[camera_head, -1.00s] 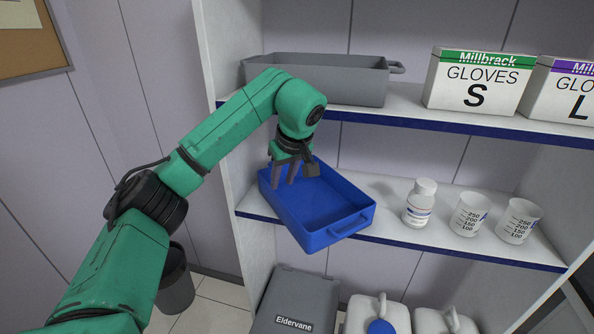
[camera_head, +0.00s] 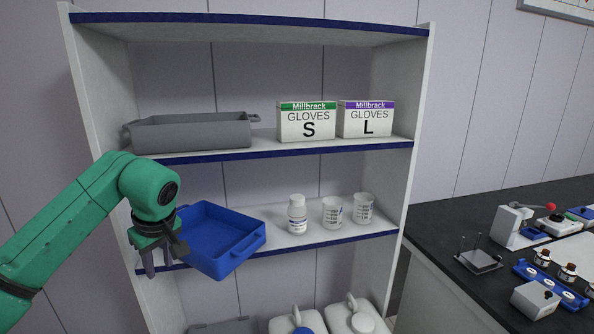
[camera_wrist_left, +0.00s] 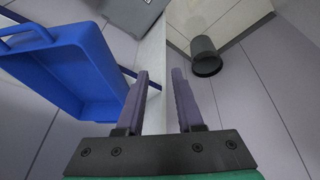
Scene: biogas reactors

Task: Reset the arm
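My left gripper (camera_head: 158,268) comes in from the left, in front of the shelf unit's left side, pointing down. In the left wrist view its two fingers (camera_wrist_left: 160,75) stand apart with nothing between them, so it is open and empty. A blue tray (camera_head: 225,262) sits on the middle shelf with its front end jutting past the shelf edge. In the head view it is just right of the gripper; in the left wrist view the tray (camera_wrist_left: 70,75) lies left of the fingers, apart from them. My right gripper is in neither view.
The shelf unit (camera_head: 415,130) also holds a grey tray (camera_head: 195,136), two glove boxes (camera_head: 308,124), a white bottle (camera_head: 297,215) and two beakers (camera_head: 333,213). Jugs (camera_head: 355,318) stand below. A dark bench (camera_head: 440,220) with lab items is at right. A bin (camera_wrist_left: 206,55) stands on the floor.

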